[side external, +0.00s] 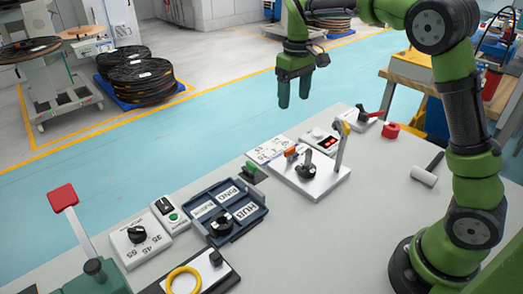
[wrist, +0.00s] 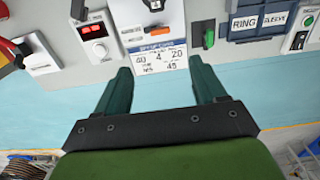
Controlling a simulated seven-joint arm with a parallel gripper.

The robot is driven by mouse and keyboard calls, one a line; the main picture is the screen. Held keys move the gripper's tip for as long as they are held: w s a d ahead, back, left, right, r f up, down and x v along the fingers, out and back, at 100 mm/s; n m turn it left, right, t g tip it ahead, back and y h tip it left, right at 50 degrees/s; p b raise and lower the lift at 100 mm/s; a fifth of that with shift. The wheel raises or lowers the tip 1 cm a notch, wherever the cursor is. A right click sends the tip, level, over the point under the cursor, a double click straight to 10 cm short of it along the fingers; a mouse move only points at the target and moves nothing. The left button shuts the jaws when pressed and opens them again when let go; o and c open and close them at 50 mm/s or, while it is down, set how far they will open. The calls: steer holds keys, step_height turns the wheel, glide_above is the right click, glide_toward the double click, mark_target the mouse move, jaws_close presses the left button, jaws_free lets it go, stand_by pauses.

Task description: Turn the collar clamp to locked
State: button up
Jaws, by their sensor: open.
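My gripper (side external: 294,92) is open and empty, raised above the far side of the bench. Its two fingers also show in the wrist view (wrist: 160,68), apart, with a printed card beyond them. No part carries a readable clamp label, so I cannot tell for sure which is the collar clamp. The orange piece also shows in the wrist view (wrist: 160,31). My gripper touches none of these.
The printed card (side external: 268,149), a labelled blue tray (side external: 240,228), a dial box (side external: 141,240), a red-display box (side external: 318,142) and a red-topped lever (side external: 62,197) stand on the bench. A yellow ring (side external: 184,279) lies in front. A mallet (side external: 425,177) and red piece (side external: 391,130) lie right.

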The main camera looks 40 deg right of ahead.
mark_target(290, 149)
step_height(290, 149, down, 16)
steer(key=shift+f, duration=0.2)
stand_by(0.4)
steer(key=c, duration=1.1)
steer(key=shift+o, duration=0.2)
